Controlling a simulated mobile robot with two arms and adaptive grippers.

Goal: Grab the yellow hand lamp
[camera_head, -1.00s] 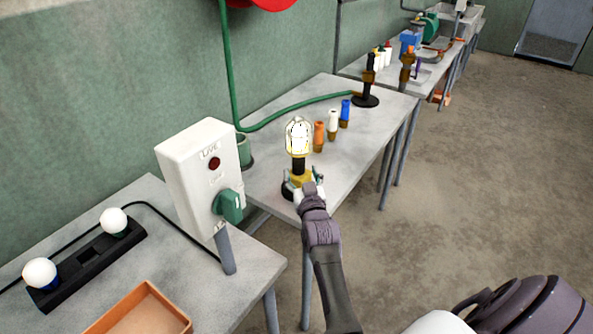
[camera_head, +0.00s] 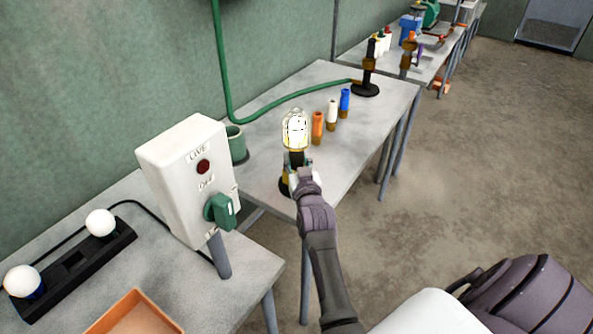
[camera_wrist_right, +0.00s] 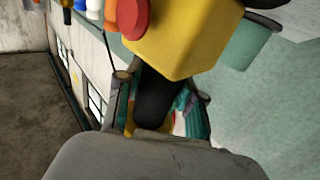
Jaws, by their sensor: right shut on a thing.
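The yellow hand lamp (camera_head: 296,130) is upright at the near edge of the middle table, with a lit bulb in a wire cage. My right gripper (camera_head: 298,180) is at its lower part and hides much of it. In the right wrist view the lamp's yellow body (camera_wrist_right: 195,35), with a red knob, fills the top. The right gripper's fingers (camera_wrist_right: 158,103) are shut on the black handle (camera_wrist_right: 155,100) below it. A black base (camera_head: 285,187) shows partly behind the gripper. Whether the lamp is clear of this base cannot be told. My left gripper is out of view.
A white switch box (camera_head: 180,150) with a green knob stands left of the lamp. Orange, white and blue handles (camera_head: 332,112) stand right of it. A green cup (camera_head: 237,145) and a black stand (camera_head: 366,88) are behind. Open floor lies to the right.

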